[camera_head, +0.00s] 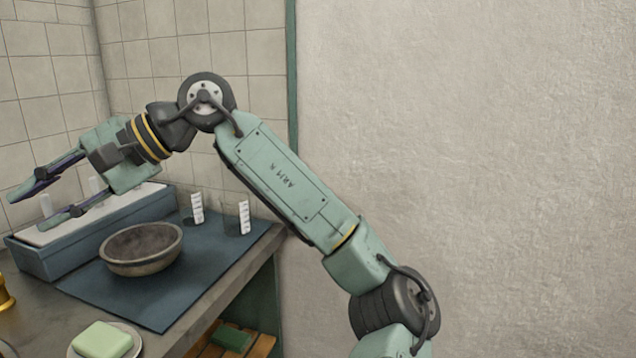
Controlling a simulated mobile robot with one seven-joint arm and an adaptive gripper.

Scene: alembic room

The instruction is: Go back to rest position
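My gripper (27,210) is at the left of the head view, at the end of my raised green arm. Its two fingers are spread apart with nothing visible between them, so it is open. It points left and somewhat down, above the blue box (62,262) with a pale top. The fingers cover part of that top. I cannot tell how high the gripper is above it. A brown bowl (142,265) stands on the dark blue mat (120,303) to the right of and below the gripper.
Two clear glasses with white strips, one (192,215) and another (236,222), stand at the mat's back right. A green block (102,340) lies on a plate at the front. A brass object (4,295) is at the left edge. A plain wall (470,120) fills the right.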

